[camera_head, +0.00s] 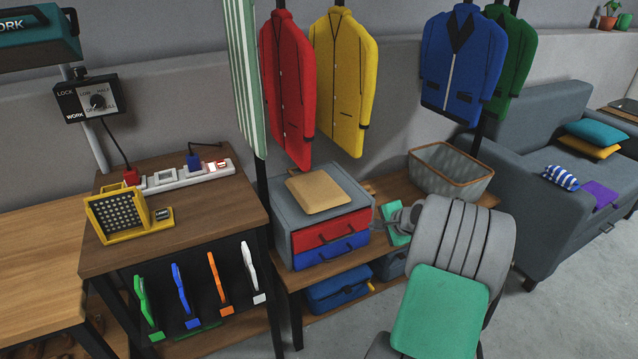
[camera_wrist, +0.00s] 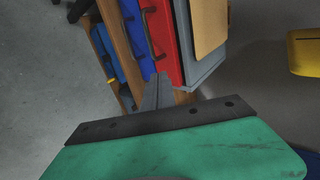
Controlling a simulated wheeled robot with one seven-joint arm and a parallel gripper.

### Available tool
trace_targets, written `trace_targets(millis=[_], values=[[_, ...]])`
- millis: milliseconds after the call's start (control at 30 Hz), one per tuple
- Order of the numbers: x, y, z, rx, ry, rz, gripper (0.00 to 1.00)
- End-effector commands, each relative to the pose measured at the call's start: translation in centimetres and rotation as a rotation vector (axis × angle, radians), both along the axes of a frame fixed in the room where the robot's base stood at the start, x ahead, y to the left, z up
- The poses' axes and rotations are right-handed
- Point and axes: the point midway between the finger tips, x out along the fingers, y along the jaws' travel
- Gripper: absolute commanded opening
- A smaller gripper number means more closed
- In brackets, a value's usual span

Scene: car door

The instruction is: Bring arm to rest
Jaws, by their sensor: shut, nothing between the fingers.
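My gripper (camera_wrist: 158,88) shows in the wrist view as grey fingers held together with nothing between them, beyond a dark bar and a green hand. In that view the fingertips overlap the lower edge of the red drawer (camera_wrist: 165,40); I cannot tell whether they touch it. In the head view my grey and green arm rises at the lower right, and the green hand is just right of the drawer cabinet (camera_head: 282,215). The fingers are not clear there. The red drawer (camera_head: 330,232) and blue drawer (camera_head: 330,252) look shut.
The cabinet stands on a wooden bench beside a basket (camera_head: 450,170). A table (camera_head: 170,215) with a power strip (camera_head: 180,177) and yellow device (camera_head: 115,212) is at left. Jackets hang above. A blue case (camera_head: 335,290) lies below. A sofa (camera_head: 560,220) stands right; floor shows between.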

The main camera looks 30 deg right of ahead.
Motion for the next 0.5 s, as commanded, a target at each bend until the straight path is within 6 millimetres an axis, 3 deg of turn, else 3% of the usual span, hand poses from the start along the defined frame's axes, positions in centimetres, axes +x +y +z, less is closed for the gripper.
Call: trace_targets(millis=[67, 133, 267, 367, 500], values=[[0.5, 1.5, 1.6, -0.026, 0.015, 0.041, 0.00], [1.1, 4.4, 4.1, -0.084, 0.053, 0.126, 0.00], [1.0, 13.4, 10.6, -0.254, 0.164, 0.392, 0.00], [-1.3, 20.7, 15.4, -0.402, 0.251, 0.626, 0.00], [-7.3, 29.5, 21.6, -0.605, 0.348, 0.965, 0.00]])
